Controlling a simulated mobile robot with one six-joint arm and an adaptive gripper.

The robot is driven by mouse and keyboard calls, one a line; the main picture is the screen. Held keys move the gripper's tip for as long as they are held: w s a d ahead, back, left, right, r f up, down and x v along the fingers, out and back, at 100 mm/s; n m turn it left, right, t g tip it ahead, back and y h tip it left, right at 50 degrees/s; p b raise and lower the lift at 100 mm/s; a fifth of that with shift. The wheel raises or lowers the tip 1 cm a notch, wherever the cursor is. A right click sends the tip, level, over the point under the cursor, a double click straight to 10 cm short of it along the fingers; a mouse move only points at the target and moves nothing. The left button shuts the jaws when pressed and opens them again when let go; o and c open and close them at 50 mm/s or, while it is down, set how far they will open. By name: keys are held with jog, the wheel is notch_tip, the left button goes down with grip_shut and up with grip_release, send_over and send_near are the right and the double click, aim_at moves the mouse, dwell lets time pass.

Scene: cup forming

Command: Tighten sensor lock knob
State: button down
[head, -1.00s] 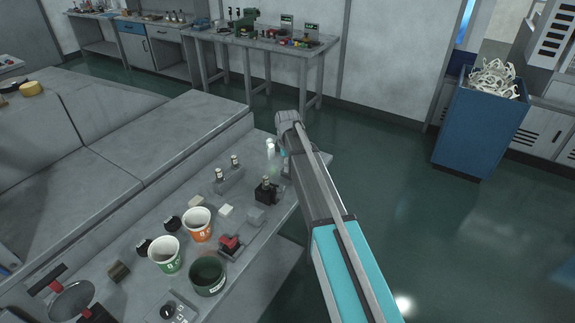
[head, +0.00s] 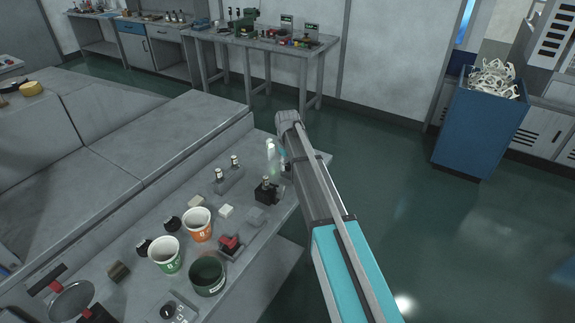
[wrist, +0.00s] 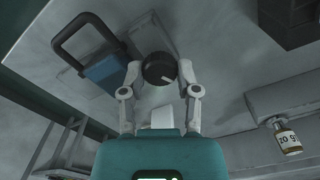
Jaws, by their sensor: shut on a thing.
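A round black knob (wrist: 160,69) with a white pointer line sits on a grey plate in the wrist view. My gripper (wrist: 161,72) has one finger on each side of the knob and is shut on it. The pointer line slants down to the right. In the head view my arm covers the knob and most of the gripper, at the far right end of the bench (head: 228,262).
Beside the knob stands a blue block (wrist: 106,72) under a dark handle-like frame (wrist: 72,28). A labelled vial (wrist: 287,138) is at the right. A black holder (head: 266,194), an orange cup (head: 198,225) and a green cup (head: 164,255) stand on the bench.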

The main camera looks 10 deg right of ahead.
jog(key=m, duration=0.4)
jog(key=shift+m, duration=0.3)
jog(key=m, duration=0.5)
dwell(0.3)
jog(key=shift+c, duration=1.7)
grip_release()
